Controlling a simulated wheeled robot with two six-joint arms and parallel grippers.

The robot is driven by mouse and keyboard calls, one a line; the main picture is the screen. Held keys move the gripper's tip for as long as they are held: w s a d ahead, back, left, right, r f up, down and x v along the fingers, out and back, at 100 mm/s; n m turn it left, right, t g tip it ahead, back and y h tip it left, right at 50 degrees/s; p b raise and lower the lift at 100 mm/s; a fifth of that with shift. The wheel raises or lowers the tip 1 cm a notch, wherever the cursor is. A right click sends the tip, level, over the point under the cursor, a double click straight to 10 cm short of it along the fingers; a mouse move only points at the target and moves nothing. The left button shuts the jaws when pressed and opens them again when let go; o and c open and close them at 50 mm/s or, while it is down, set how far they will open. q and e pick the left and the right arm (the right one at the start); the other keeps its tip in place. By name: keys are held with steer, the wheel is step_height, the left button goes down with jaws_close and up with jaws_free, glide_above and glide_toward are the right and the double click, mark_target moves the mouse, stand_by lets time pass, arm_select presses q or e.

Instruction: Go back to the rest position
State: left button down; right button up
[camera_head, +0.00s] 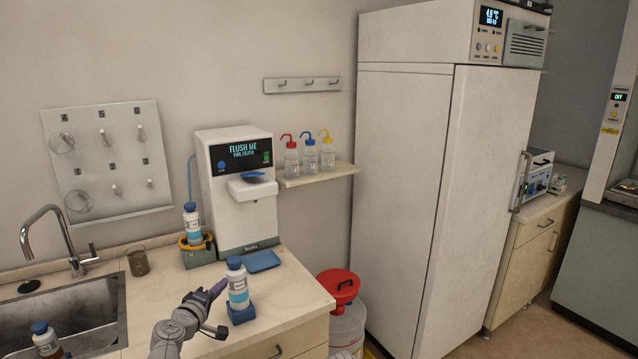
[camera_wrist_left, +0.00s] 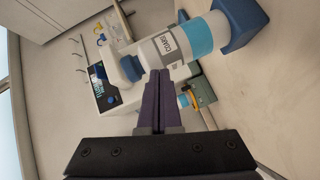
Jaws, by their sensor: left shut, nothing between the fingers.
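My left gripper (camera_head: 219,288) is over the wooden counter, just left of a white bottle (camera_head: 237,285) with a blue cap and a blue band. In the left wrist view its two dark fingers (camera_wrist_left: 158,78) are together and empty. The same bottle (camera_wrist_left: 172,47) lies across that view just beyond the fingertips; I cannot tell whether they touch it. The bottle stands upright in a blue holder (camera_head: 240,314), which also shows in the wrist view (camera_wrist_left: 243,22). My right gripper is not in view.
The white "FLUSH ME" machine (camera_head: 232,225) stands behind, with a blue tray (camera_head: 262,261) in front. A sink (camera_head: 100,295) with a tap is at the left. A red-lidded container (camera_head: 338,287) and a tall white cabinet (camera_head: 400,190) stand to the right.

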arm_select(q)
steer(key=s+d+f+m+g+h, duration=0.2)
steer(key=s+d+f+m+g, duration=0.55)
steer(key=d+f, duration=0.35)
steer(key=s+a+f+m+g+y, duration=0.1)
steer(key=s+f+m+g+y, duration=0.2)
steer(key=s, duration=0.4)
steer(key=s+a+f+m+g+y, duration=0.1)
steer(key=s+f+m+g+y, duration=0.1)
steer(key=s+f+g, duration=0.35)
steer(key=s+d+f+m+y+b, duration=0.2)
steer(key=s+d+f+m+b, duration=0.2)
steer(key=s+d+f+b, duration=0.55)
step_height(320, 180, up, 13)
steer(key=w+d+p, duration=0.1)
steer(key=p, duration=1)
steer(key=shift+d+p, duration=0.15)
steer(key=shift+p, duration=0.15)
